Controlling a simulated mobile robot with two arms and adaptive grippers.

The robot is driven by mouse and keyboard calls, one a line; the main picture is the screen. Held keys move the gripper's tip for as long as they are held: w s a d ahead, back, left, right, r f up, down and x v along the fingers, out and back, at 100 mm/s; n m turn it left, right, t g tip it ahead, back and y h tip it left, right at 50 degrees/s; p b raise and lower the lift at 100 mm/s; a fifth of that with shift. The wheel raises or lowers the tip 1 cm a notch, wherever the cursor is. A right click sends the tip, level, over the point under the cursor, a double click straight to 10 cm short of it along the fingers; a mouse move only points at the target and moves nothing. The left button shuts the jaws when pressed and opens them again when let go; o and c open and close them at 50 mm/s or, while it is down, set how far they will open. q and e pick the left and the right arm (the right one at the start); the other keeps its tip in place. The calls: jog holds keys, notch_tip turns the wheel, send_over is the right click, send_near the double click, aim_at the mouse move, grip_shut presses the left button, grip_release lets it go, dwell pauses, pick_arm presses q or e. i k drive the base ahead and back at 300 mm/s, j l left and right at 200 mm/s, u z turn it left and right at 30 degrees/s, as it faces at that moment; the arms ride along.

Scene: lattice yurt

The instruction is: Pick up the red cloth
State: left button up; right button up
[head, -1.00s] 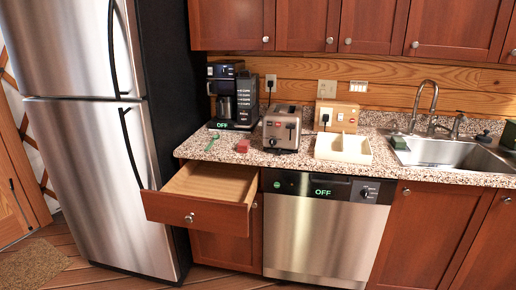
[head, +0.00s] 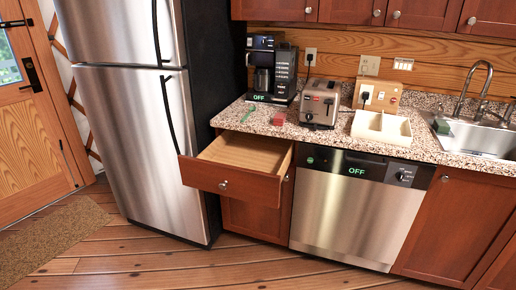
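A small red folded thing (head: 279,119), which looks like the red cloth, lies on the speckled counter (head: 232,117). It sits just left of the toaster (head: 320,103) and in front of the coffee maker (head: 271,72). It is too small to make out its folds. Neither of my grippers shows in the head view.
A drawer (head: 222,184) stands open and empty below the counter, left of the dishwasher (head: 345,212). A cream divided tray (head: 381,129) and sink (head: 480,138) are further right. The wooden floor (head: 190,263) is clear.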

aim_at(280, 119)
jog(key=i+l+u, duration=0.35)
jog(key=i, duration=0.25)
jog(key=i+l+u, duration=0.3)
jog(key=i, duration=0.25)
